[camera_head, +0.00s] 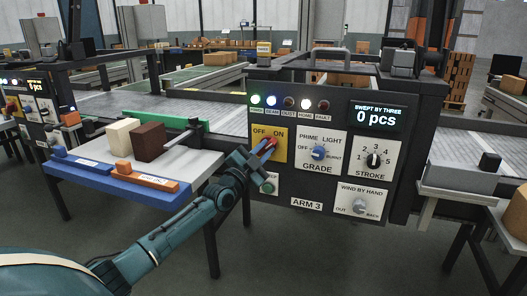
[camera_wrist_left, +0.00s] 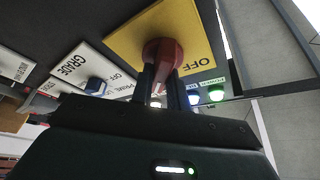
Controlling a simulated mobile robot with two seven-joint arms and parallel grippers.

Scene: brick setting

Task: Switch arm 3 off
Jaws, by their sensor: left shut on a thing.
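The ARM 3 panel (camera_head: 293,178) faces me in the head view. Its yellow OFF/ON plate (camera_head: 281,153) carries a red rotary switch (camera_head: 271,142). My left gripper (camera_head: 267,149) reaches up to this switch from the lower left and is shut on it. In the left wrist view the red knob (camera_wrist_left: 163,52) sits between the two dark fingers (camera_wrist_left: 165,85), with the yellow plate (camera_wrist_left: 185,25) behind it. The fingers partly cover the knob, so its exact setting is hard to tell. My right gripper is not in view.
The green lamp (camera_head: 255,99), a blue lamp (camera_head: 271,100) and the white lamp (camera_head: 305,103) are lit; the display (camera_head: 377,116) reads 0 pcs. Close by are the GRADE knob (camera_head: 319,152) and STROKE dial (camera_head: 374,160). A blue-edged tray (camera_head: 112,190) holds blocks at left.

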